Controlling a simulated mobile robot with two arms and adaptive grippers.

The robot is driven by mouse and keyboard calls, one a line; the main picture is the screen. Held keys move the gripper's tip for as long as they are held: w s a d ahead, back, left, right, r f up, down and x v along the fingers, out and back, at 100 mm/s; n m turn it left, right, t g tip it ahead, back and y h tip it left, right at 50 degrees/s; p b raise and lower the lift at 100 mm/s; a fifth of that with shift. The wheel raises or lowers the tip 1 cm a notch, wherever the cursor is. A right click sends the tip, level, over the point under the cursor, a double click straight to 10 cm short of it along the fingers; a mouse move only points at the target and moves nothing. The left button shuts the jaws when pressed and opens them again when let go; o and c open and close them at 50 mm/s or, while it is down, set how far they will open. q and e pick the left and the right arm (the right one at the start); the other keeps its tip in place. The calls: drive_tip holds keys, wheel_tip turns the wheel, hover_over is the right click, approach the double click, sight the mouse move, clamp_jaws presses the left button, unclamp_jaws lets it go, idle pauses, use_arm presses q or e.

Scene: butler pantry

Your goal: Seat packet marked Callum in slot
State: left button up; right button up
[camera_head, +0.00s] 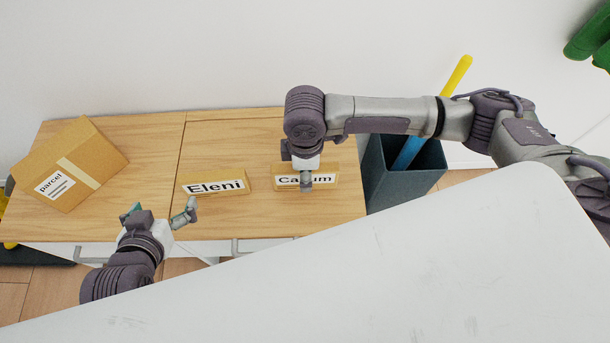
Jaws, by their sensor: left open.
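A tan block with a white label reading Callum (325,179) stands on the right part of the wooden top. My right gripper (305,180) is right at it, with a finger in front of the label covering its middle letters. The other finger is hidden, so I cannot tell whether it grips the block. My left gripper (162,214) is open and empty, near the front edge, left of and in front of a similar block marked Eleni (213,187). I cannot make out a slot or a separate packet marked Callum.
A cardboard parcel (95,152) lies at the left of the wooden top (225,135). A dark bin (428,165) holding yellow and blue items stands beyond its right end. The back middle is clear. A large pale surface (400,270) covers the lower right view.

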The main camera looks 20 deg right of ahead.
clamp_jaws()
idle(0.3)
drive_tip(key=shift+r, duration=0.1)
